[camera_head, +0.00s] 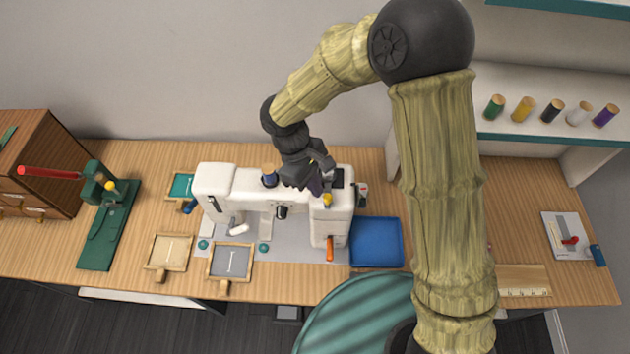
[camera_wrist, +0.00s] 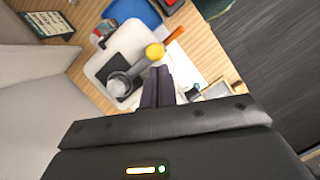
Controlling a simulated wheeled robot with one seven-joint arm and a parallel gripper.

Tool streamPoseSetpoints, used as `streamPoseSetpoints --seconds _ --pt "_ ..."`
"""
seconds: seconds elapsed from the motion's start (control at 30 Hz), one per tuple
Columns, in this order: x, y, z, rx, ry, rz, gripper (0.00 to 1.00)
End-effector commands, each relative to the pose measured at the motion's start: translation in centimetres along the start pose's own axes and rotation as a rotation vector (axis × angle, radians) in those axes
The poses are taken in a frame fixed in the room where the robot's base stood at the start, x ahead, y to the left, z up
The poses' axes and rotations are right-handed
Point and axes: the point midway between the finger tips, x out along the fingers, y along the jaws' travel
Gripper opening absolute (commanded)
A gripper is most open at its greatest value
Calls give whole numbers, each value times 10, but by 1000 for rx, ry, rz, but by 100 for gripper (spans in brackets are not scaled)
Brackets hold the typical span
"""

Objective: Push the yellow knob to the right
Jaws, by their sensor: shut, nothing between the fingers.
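The yellow knob (camera_head: 327,199) sits on top of the white sewing machine (camera_head: 222,185) near its right end. In the wrist view the yellow knob (camera_wrist: 154,51) is the tip of a grey lever that runs from a round grey base (camera_wrist: 118,86). My gripper (camera_head: 316,188) is shut and empty, pointing down just left of the knob in the head view. In the wrist view my gripper's closed fingertips (camera_wrist: 158,70) appear just below the knob. I cannot tell whether they touch it.
A blue tray (camera_head: 376,243) lies right of the machine. An orange lever (camera_head: 330,248) hangs on the machine's front. Framed pieces (camera_head: 168,251) and a green press (camera_head: 105,232) lie to the left. Thread spools (camera_head: 552,111) stand on the right shelf.

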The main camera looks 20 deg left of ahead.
Motion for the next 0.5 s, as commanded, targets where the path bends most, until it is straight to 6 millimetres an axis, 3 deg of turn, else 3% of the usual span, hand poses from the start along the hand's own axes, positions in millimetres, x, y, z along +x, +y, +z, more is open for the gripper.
streamPoseSetpoints --seconds 0.27,0.5 --pt "1 1 1 1 -1 0 0" --pt "8 11 19 1 0 -1 0"
